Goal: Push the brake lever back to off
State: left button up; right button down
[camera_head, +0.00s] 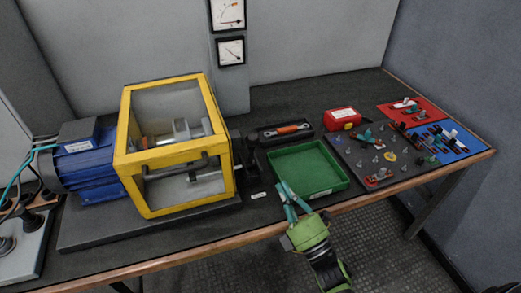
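I cannot clearly pick out the brake lever. A dark upright part (250,148) stands just right of the yellow-framed guard box (177,155), but its shape and position are too small to read. My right gripper (286,193), green with teal fingers, reaches up from the bottom of the picture. Its fingers are at the front left edge of the green tray (308,168), near the table's front edge. My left gripper is out of view.
A blue motor (88,160) is left of the guard box, and a grey control panel (30,245) is at far left. A tool with an orange handle (291,129), a red box (342,119) and a grey pegged board (385,155) are behind and right of the tray.

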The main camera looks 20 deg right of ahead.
aim_at(256, 144)
jog(key=p+x, duration=0.2)
jog(key=x, duration=0.8)
jog(key=shift+w+a+r, duration=0.15)
jog(key=shift+w, duration=0.35)
